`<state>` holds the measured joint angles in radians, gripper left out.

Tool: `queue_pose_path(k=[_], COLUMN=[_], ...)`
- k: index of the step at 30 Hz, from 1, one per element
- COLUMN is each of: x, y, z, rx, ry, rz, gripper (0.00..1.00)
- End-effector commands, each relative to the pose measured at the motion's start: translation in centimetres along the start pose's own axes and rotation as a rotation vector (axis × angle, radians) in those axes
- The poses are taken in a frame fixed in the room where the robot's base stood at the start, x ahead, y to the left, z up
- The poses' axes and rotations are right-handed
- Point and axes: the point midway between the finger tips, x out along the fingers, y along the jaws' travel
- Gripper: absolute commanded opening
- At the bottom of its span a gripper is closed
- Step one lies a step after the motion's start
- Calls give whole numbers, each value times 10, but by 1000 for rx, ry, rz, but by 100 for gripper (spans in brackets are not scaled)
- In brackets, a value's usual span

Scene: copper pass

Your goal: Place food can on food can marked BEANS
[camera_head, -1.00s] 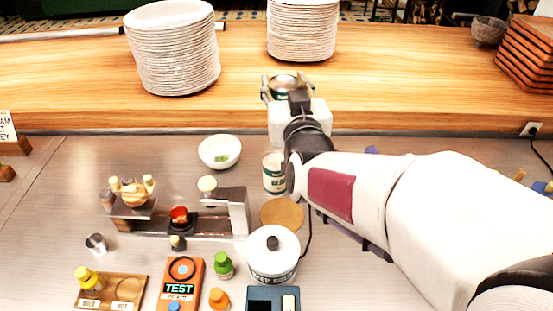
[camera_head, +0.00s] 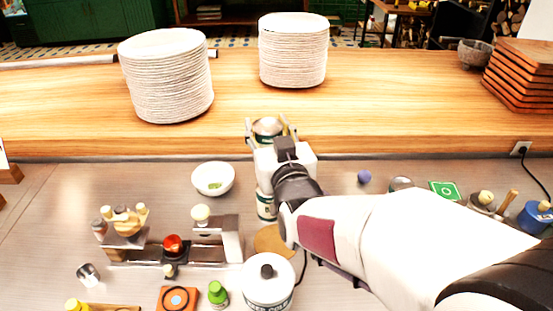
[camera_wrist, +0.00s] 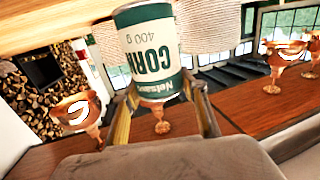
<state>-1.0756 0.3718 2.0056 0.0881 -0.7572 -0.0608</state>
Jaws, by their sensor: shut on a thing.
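My gripper (camera_head: 268,132) is shut on a food can (camera_head: 267,126), and its fingers flank the can on both sides. In the wrist view this can (camera_wrist: 150,50) has a green and white label reading CORN, 400 g, and appears upside down in that picture. Another food can (camera_head: 265,206) stands on the grey counter below and behind my gripper, mostly hidden by my wrist. Only part of its pale and green side shows, and its word cannot be read now. The held can appears above it in the head view; whether they touch is hidden.
A white bowl (camera_head: 213,179) stands left of the standing can. A white lidded pot (camera_head: 268,283) and a round tan board (camera_head: 273,241) are in front. Two plate stacks (camera_head: 166,78) (camera_head: 293,52) stand on the wooden ledge (camera_head: 400,105). A scale-like stand (camera_head: 230,240) is left.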

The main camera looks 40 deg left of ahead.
Motion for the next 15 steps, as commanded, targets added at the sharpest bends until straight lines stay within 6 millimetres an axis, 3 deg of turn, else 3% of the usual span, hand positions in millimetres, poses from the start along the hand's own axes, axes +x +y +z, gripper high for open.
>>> queue_pose_path(k=[7,15], x=[2,3], y=[0,0], z=[32,41], rx=[0,0], ry=[1,5], rz=[0,0], gripper=[7,7])
